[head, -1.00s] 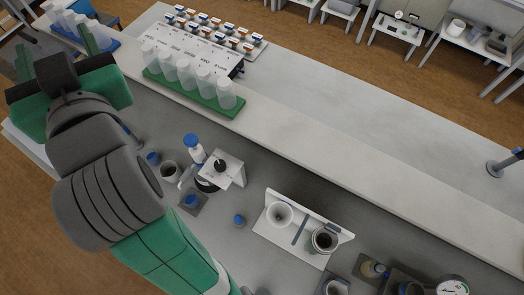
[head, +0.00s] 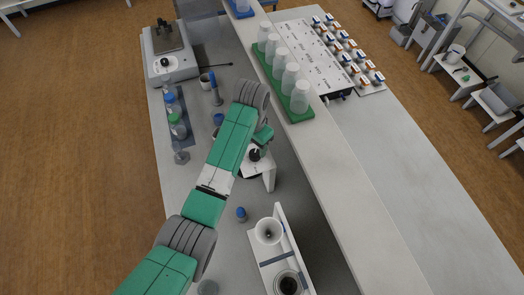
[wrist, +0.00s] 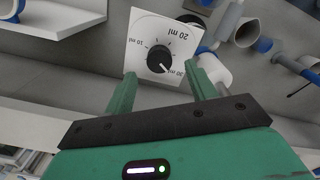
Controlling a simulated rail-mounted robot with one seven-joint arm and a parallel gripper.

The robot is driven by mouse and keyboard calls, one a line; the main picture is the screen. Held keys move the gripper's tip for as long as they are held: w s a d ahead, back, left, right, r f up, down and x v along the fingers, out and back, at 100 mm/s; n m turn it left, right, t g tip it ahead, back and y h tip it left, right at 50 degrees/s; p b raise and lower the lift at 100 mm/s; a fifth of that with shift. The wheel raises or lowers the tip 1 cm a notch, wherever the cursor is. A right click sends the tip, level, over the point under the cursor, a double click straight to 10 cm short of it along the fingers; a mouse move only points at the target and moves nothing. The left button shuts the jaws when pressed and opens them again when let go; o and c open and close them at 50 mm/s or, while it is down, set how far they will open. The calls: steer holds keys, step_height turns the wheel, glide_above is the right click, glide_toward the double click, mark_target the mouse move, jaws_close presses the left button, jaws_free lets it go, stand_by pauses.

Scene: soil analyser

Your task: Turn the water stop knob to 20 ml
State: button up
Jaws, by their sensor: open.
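The water stop knob (wrist: 158,58) is a round black knob on a square white dial plate (wrist: 140,28) in the wrist view. In the head view, a black knob (head: 254,155) on a white stand (head: 262,172) shows just below my gripper's green body; my fingertips are not clear there.
A green rack (head: 301,116) with several clear cups stands on the raised shelf to the right. A white funnel stand (head: 284,222) is lower down. A blue-capped bottle (head: 241,214) stands on the bench. Blue and white fittings (wrist: 262,45) crowd the right of the wrist view.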

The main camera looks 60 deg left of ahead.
mark_target(255, 153)
step_height(255, 153, down, 4)
steer(key=shift+w+f, duration=0.1)
steer(key=shift+f, duration=0.15)
steer(key=shift+c, duration=0.3)
steer(key=c, duration=0.9)
steer(key=shift+c, duration=0.2)
